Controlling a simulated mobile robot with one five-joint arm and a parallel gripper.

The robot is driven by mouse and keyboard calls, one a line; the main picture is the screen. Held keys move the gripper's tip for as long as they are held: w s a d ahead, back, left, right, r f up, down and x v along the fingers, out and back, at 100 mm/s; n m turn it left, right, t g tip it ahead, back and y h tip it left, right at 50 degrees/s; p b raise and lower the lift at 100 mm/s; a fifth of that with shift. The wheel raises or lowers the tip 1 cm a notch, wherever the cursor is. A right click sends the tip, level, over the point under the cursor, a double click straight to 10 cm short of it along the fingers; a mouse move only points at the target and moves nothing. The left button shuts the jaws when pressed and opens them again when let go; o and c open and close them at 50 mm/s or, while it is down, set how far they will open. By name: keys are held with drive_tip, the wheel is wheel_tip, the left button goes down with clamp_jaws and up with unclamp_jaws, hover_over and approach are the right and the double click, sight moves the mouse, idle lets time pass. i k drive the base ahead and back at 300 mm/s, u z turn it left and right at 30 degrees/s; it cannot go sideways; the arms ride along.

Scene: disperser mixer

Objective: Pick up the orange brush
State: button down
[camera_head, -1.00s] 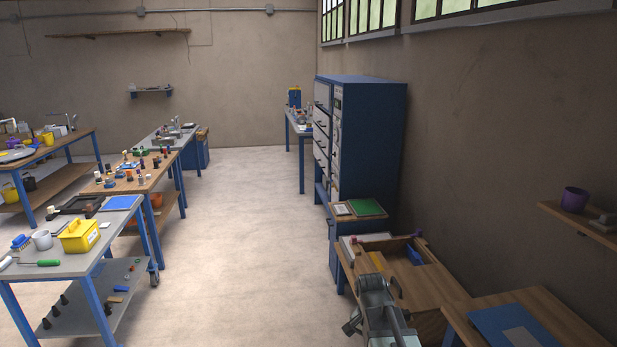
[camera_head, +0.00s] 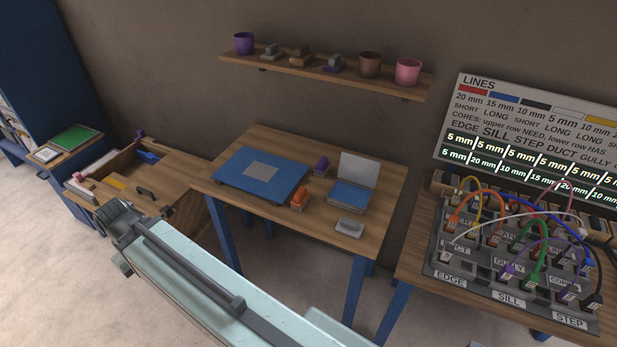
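The orange brush (camera_head: 299,197) is a small orange block with a paler lower edge. It rests on the wooden table in the middle (camera_head: 262,143), just right of a blue mat (camera_head: 235,172). My arm reaches from the bottom of the picture towards the left. My gripper (camera_head: 117,228) is at its far end, in front of the open wooden drawer bench and well to the left of the brush, apart from it. Its fingers are too small and unclear to tell whether they are open or shut.
A purple block (camera_head: 321,165), a blue box with a raised pale lid (camera_head: 348,194) and a grey block (camera_head: 349,228) lie near the brush. A shelf with pots (camera_head: 318,72) hangs above. A cable panel (camera_head: 510,255) stands right. The table's front edge is bare.

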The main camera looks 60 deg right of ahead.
sight(300, 199)
drive_tip(key=z, duration=2.15)
